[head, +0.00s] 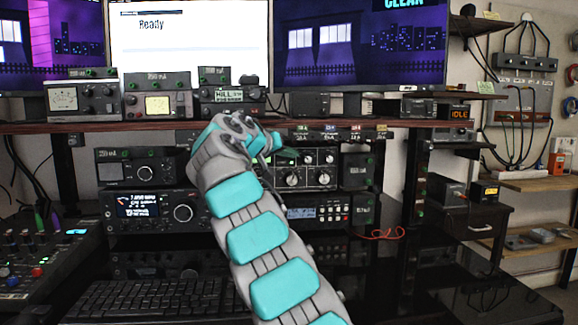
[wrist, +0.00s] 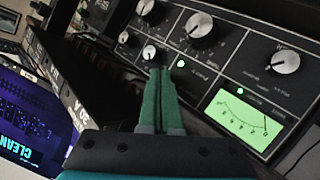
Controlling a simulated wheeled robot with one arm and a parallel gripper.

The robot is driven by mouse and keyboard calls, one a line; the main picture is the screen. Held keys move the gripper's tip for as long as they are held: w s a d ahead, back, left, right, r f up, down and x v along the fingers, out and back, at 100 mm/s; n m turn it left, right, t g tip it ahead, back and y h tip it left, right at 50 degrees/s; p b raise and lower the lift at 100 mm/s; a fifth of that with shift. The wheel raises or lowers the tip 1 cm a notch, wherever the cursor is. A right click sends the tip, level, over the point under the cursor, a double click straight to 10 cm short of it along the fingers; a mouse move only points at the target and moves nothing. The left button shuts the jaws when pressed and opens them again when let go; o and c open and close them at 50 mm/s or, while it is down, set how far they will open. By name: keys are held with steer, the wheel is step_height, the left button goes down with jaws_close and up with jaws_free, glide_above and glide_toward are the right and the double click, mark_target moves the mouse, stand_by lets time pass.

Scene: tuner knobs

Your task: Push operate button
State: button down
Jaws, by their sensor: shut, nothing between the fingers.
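My gripper (wrist: 160,72) is shut and empty. In the wrist view its green fingers reach to the black tuner panel (wrist: 235,52), their tips beside a small lit green button (wrist: 181,64). Another green light (wrist: 239,91) sits above the lit meter (wrist: 240,113). The labels are too small to read, so I cannot tell which one is the operate button. Whether the tips touch the panel is unclear. In the head view the tuner (head: 307,170) is on the desk rack, partly hidden behind my arm, and my gripper (head: 280,150) is in front of its upper left.
Several knobs stick out around my fingertips, including a large one (wrist: 199,25) and another (wrist: 285,62). A shelf (head: 340,123) with small boxes runs above the tuner. A radio (head: 150,211) stands at left and a keyboard (head: 150,300) lies in front.

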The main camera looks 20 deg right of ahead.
steer(key=s+a+b, duration=0.1)
steer(key=s+b, duration=0.4)
steer(key=shift+s+a, duration=0.35)
steer(key=shift+s, duration=0.05)
stand_by(0.3)
